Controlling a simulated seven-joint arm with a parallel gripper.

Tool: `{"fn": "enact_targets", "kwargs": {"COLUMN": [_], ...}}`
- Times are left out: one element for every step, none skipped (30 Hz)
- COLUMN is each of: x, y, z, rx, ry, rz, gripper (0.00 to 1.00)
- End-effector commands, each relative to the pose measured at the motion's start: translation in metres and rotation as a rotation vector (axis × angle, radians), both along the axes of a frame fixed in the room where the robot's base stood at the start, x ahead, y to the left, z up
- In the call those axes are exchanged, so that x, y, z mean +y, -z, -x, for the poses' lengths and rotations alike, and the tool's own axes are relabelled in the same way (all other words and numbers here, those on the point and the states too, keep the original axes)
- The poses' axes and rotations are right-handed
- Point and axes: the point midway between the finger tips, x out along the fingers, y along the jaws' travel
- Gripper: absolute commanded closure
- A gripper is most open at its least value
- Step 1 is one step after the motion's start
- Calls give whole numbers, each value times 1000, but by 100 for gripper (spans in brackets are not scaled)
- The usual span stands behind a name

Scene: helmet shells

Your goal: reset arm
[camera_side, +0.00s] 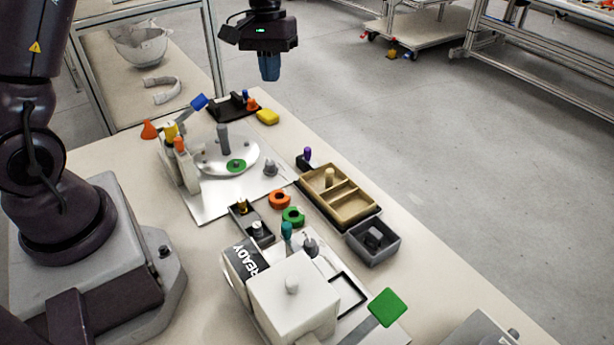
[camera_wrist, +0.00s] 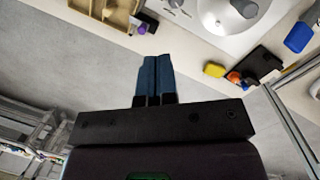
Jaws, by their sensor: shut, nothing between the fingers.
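My gripper (camera_side: 269,68) hangs in the air at the top middle of the side view, beyond the far edge of the table (camera_side: 440,270). Its blue fingers point down and are together, with nothing between them. In the wrist view the gripper (camera_wrist: 157,62) shows its two blue fingers side by side, touching, over the grey floor near the table edge. It touches no object. Part of my arm stands at the left of the side view.
On the table are a white plate fixture (camera_side: 215,205), a tan divided tray (camera_side: 345,203), a dark grey box (camera_side: 373,240), a white READY block (camera_side: 290,290), orange (camera_side: 279,199) and green (camera_side: 293,216) rings, and a yellow piece (camera_side: 267,117). The air around my gripper is clear.

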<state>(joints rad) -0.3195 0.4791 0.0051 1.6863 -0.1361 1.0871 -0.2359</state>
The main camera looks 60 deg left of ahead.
Motion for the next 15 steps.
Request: {"fn": "enact_targets", "kwargs": {"x": [-12,-17,-24,-30,-35,-42,-47,-51,-58,-62,-66,-72,-76,-79,-84], "y": [-18,-26,-35,-42,-48,-56,-62,-67,-72,-76,-80,-84,-87,-89,-92], "z": [14,22,33,41,50,61,70,79,91,100,109,120,129,138,149], "rx": [-36,-55,-79,-98,-116,-141,-161,-179,-206,-226,-245,-273,-293,-314,-342], "ry": [58,89,133,165,194,235,263,292,327,355,380,411,434,455,481], "rz": [-21,-34,-50,-62,-73,-90,-102,-113,-129,-141,-153,-169,-180,-190,-205], "gripper": [100,100,100,100,100,100,100,100,100,100,100,100,100,100,100]}}
